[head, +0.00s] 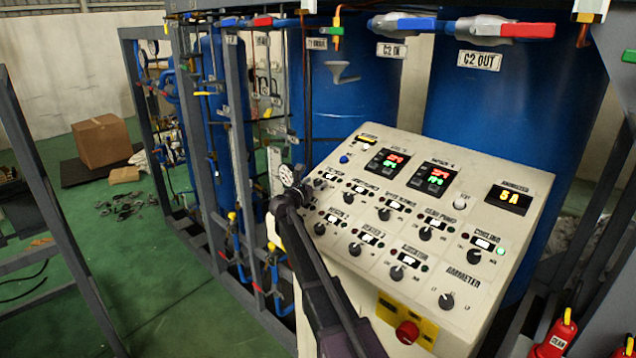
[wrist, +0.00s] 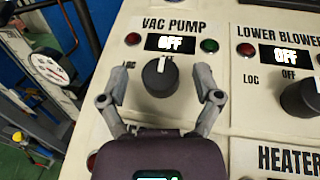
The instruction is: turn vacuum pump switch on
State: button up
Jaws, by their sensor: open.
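The vacuum pump switch (wrist: 160,77) is a round black knob under the VAC PUMP label in the wrist view. Its white mark points up, toward the OFF position, and the small display (wrist: 170,43) above it reads OFF. A red lamp (wrist: 133,39) and a green lamp (wrist: 209,45) flank the display. My gripper (wrist: 161,76) is open, with one finger on each side of the knob and visible gaps between. In the head view my gripper (head: 297,190) is at the upper left of the control panel (head: 395,283), partly hiding that switch.
The lower blower switch (wrist: 300,98) is close on the right, its display reading OFF. Several other knobs and a red emergency button (head: 407,332) are on the panel. Metal frames and blue tanks (head: 350,85) stand behind; green floor (head: 150,290) lies open at left.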

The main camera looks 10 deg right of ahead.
jog(key=shift+w+d, duration=0.45)
grip_shut()
